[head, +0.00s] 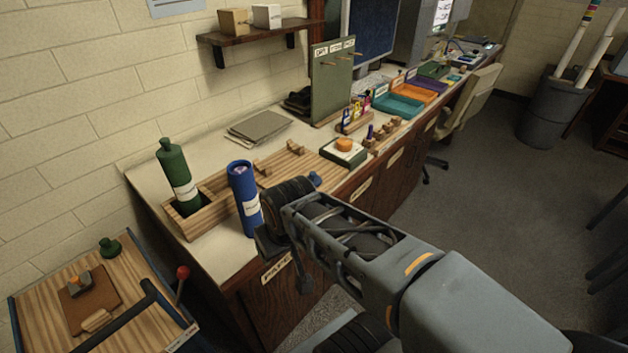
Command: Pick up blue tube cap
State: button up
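A small blue cap (315,179) lies on the counter just behind my arm's wrist, and my arm hides part of it. A blue tube (244,203) stands upright at the counter's front edge. Its top looks uncapped, with something pale inside. My gripper (283,262) is in front of the counter edge, to the right of the blue tube's lower part and below the blue cap. It appears apart from the cap. My arm partly hides the fingers, so I cannot tell whether they are open or shut.
A green tube (174,173) stands in a wooden rack (206,221). A wooden cart (40,294) at lower left holds a green cap (110,246) and a red-knobbed lever (183,272). A green board (331,86) and coloured trays (398,106) stand further back. Open floor lies right.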

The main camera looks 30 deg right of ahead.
aim_at(317, 181)
jog(key=u, duration=3)
jog(key=k, duration=1.55)
jog(key=z, duration=1.65)
jog(key=i, duration=0.45)
